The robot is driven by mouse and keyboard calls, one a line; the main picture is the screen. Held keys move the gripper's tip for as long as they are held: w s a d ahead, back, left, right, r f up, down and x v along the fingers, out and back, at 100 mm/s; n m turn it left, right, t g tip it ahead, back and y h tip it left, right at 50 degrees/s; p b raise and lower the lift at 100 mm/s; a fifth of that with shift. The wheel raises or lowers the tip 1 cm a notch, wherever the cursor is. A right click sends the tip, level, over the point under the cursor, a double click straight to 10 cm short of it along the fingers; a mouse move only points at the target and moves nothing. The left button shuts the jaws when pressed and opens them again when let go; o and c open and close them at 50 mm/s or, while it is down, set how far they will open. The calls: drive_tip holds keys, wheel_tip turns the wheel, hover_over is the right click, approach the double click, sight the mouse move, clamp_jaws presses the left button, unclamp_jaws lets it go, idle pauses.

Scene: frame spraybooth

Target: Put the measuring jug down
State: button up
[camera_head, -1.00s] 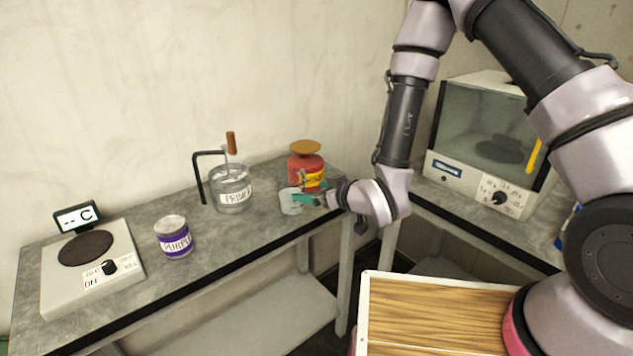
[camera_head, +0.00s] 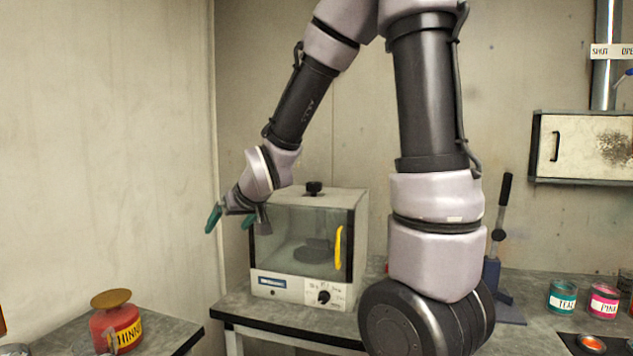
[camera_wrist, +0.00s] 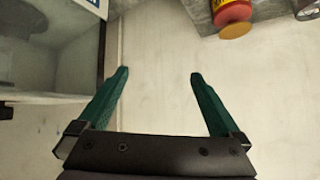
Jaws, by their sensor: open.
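My gripper (camera_head: 230,220) is raised in front of the pale wall, left of the glass-fronted oven. Its two green fingers stand apart with nothing between them; this also shows in the wrist view (camera_wrist: 158,78). The measuring jug is not clearly seen now. A greyish clear edge in front of the red can at the lower left of the head view may be part of it. A round rim cut off at the top right corner of the wrist view may also be it, but I cannot tell.
A red can with a yellow label (camera_head: 118,325) stands on the left bench. The oven (camera_head: 305,250) stands on the right bench, close to my gripper. A lever press (camera_head: 497,260), a teal tin (camera_head: 562,297) and a pink tin (camera_head: 603,300) are farther right.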

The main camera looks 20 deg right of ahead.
drive_tip(key=s+d+r+m+g, duration=0.1)
drive_tip(key=s+d+r+m, duration=0.2)
drive_tip(key=s+d+r, duration=0.3)
drive_tip(key=s+d+r+m+g+h, duration=0.1)
drive_tip(key=s+d+r+m, duration=0.2)
drive_tip(key=s, duration=1.1)
drive_tip(key=d+r, duration=0.3)
drive_tip(key=d, duration=0.2)
drive_tip(key=shift+r+m, duration=0.2)
drive_tip(key=shift+m, duration=0.1)
